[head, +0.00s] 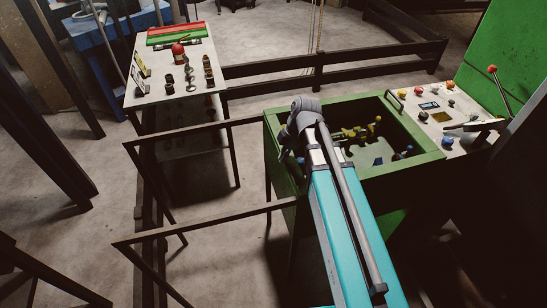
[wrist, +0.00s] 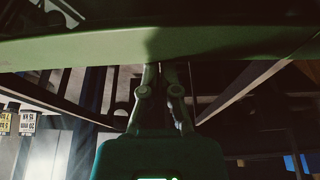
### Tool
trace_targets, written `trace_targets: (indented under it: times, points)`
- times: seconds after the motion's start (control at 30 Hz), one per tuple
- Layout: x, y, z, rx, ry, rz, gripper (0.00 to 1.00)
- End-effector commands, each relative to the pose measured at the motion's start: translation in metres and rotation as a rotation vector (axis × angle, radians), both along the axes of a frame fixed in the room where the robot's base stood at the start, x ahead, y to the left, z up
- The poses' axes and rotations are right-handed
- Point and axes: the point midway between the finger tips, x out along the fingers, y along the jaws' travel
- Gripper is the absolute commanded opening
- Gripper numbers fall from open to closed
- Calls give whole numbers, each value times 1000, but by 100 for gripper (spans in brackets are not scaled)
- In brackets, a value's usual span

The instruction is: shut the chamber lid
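The chamber is an open-topped green box (head: 418,165) in the right half of the head view, with yellow and blue parts inside. An upright green panel (head: 518,45) stands at the far right; I cannot tell whether it is the chamber lid. My teal arm reaches over the box's front edge. My gripper (wrist: 161,68) points at a green edge (wrist: 60,50) across the top of the wrist view. Its fingers lean together and look shut, with nothing visible between them. Their very tips meet the green edge in the picture; contact is unclear.
A control panel (head: 440,112) with coloured knobs and a red-balled lever (head: 492,69) sits right of the box. A white table (head: 155,90) with fittings stands at the left. Dark rails (head: 200,221) run left of the box. Open concrete floor lies further left.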

Motion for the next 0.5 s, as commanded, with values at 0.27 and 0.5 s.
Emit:
trace_targets:
  times: [0.27, 0.5]
  points:
    - [-1, 2, -1, -7, 1, 5, 0]
    - [-3, 9, -1, -5, 0, 8, 0]
